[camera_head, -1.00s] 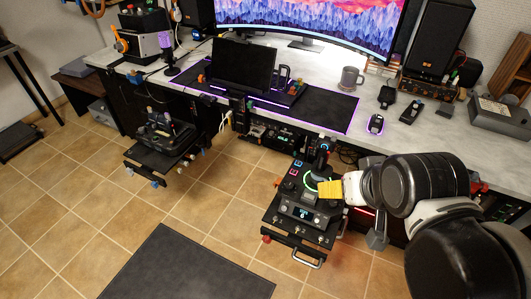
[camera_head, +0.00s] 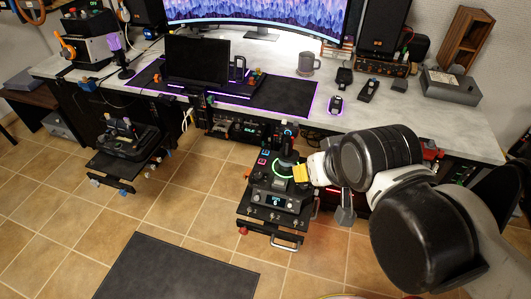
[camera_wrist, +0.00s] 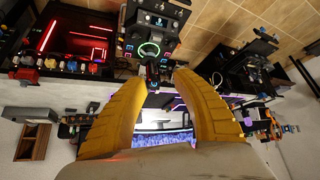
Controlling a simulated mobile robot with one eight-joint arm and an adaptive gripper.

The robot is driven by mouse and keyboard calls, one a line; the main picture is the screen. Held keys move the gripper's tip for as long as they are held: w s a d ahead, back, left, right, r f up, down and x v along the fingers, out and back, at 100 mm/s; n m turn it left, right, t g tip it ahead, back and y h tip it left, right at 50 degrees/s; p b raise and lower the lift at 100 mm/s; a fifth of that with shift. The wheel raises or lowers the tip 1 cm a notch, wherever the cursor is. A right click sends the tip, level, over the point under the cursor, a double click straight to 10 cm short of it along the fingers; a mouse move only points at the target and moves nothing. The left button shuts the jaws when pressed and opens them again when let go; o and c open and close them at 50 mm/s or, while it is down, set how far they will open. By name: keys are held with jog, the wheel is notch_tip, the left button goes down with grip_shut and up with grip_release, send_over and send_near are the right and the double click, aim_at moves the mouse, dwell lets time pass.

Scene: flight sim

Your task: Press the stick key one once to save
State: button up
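The flight stick (camera_head: 288,140) stands on a black control panel with a glowing green ring (camera_head: 283,170) at its base. My gripper (camera_head: 300,172) has yellow fingers and is just right of the stick's base in the head view. In the wrist view the two fingers (camera_wrist: 157,78) are spread apart, with nothing held between them. The dark stick (camera_wrist: 152,68) shows in the gap near the fingertips, and the green ring (camera_wrist: 149,49) shows beyond them. I cannot tell whether a finger touches the stick. Key one cannot be made out on the stick.
A grey desk (camera_head: 390,115) with a mug (camera_head: 306,64) and a mouse (camera_head: 336,104) stands behind the panel. A second control unit (camera_head: 127,138) is on a stand at left. A dark mat (camera_head: 180,268) lies on the tiled floor. The floor between the units is clear.

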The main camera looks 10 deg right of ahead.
grip_shut()
dwell(1.0)
